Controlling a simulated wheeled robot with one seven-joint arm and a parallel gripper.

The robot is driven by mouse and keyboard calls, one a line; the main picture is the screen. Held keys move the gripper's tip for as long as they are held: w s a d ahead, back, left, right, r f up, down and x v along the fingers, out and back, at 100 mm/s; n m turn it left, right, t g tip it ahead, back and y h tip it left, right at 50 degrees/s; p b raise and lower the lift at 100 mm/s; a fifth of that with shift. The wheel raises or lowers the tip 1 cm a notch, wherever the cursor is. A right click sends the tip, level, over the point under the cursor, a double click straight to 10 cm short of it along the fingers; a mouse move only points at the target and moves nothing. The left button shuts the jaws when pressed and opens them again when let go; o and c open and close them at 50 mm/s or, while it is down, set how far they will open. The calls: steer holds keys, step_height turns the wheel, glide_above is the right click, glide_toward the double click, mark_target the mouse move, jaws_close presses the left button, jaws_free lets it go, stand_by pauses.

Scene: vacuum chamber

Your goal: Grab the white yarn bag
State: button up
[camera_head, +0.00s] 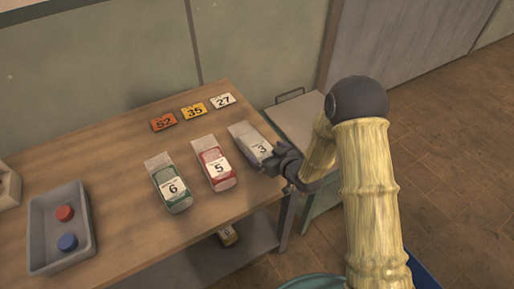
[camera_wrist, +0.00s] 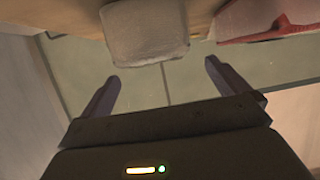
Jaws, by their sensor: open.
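The white yarn bag (camera_head: 251,143), labelled 3, lies on the wooden table near its right edge in the head view. In the wrist view, the white bag (camera_wrist: 145,33) shows at the top, just beyond the fingertips. My gripper (camera_head: 283,158) is at the near end of the white bag, over the table's right edge. In the wrist view, my gripper (camera_wrist: 162,72) has its two fingers apart with nothing between them. The head view partly hides the fingers against the bag, so contact there is unclear.
A red bag (camera_head: 215,166) labelled 5 lies left of the white one; it also shows in the wrist view (camera_wrist: 258,22). A green bag (camera_head: 171,186) labelled 6 lies further left. Number cards (camera_head: 193,111) lie behind. A grey tray (camera_head: 88,245) holds red and blue round pieces.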

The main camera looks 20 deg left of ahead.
mark_target(258, 144)
steer(key=shift+w, duration=0.1)
steer(key=shift+p+x, duration=1)
steer(key=shift+x, duration=1.65)
steer(key=shift+w+r, duration=0.1)
steer(key=shift+r, duration=0.1)
steer(key=shift+d, duration=0.1)
steer(key=shift+c, duration=0.4)
steer(key=c, duration=1)
steer(key=shift+r, duration=0.1)
steer(key=shift+c, duration=0.2)
step_height(258, 144, up, 9)
steer(key=shift+w+f+b, duration=0.1)
steer(key=shift+b, duration=0.8)
steer(key=shift+r, duration=0.55)
